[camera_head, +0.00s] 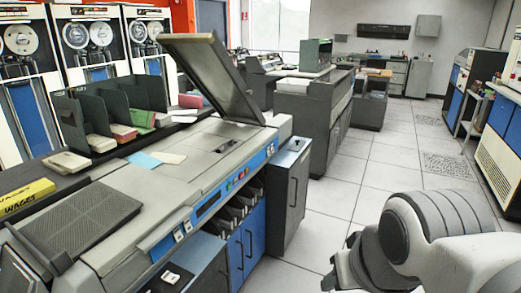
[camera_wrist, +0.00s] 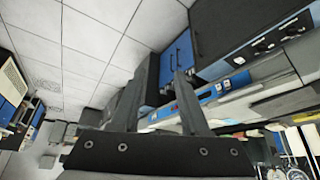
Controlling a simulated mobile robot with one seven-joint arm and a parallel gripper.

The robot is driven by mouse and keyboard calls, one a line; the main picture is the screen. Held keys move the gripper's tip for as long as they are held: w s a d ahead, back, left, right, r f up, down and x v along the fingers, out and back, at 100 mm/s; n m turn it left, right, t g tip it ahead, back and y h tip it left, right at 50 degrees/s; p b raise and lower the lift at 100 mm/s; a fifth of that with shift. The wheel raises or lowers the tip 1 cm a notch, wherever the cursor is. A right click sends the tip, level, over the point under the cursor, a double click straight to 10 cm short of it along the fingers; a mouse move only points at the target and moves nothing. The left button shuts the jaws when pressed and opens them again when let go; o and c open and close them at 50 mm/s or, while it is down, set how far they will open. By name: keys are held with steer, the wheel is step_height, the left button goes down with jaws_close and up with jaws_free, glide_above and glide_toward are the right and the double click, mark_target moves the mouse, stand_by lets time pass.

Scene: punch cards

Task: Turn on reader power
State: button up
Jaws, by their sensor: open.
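The card reader, a long grey machine (camera_head: 190,160) with a raised lid (camera_head: 212,75), fills the left and middle of the head view. Its blue front strip (camera_head: 207,207) carries small red, green and yellow buttons (camera_head: 236,180), a dark display and pale switches (camera_head: 183,231). The wrist view, turned over, shows the blue strip (camera_wrist: 205,97) and dark switches (camera_wrist: 265,45). I cannot tell which control is the power. My gripper (camera_head: 338,262) is at lower right, apart from the machine over the aisle. Its fingers (camera_wrist: 164,90) are spread and empty in the wrist view.
Grey card trays (camera_head: 110,112) and a yellow WAGET box (camera_head: 27,197) stand around the reader's left end. Blue cabinet doors (camera_head: 242,246) are below the strip. A dark cabinet (camera_head: 289,190) stands at its right end. The tiled floor (camera_head: 335,185) is clear between machines.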

steer(key=shift+r, duration=0.25)
steer(key=shift+c, duration=1.1)
step_height(320, 180, up, 6)
steer(key=p, duration=0.6)
steer(key=shift+f, duration=0.25)
jaws_close()
steer(key=shift+f, duration=0.2)
steer(key=shift+w+d, duration=0.1)
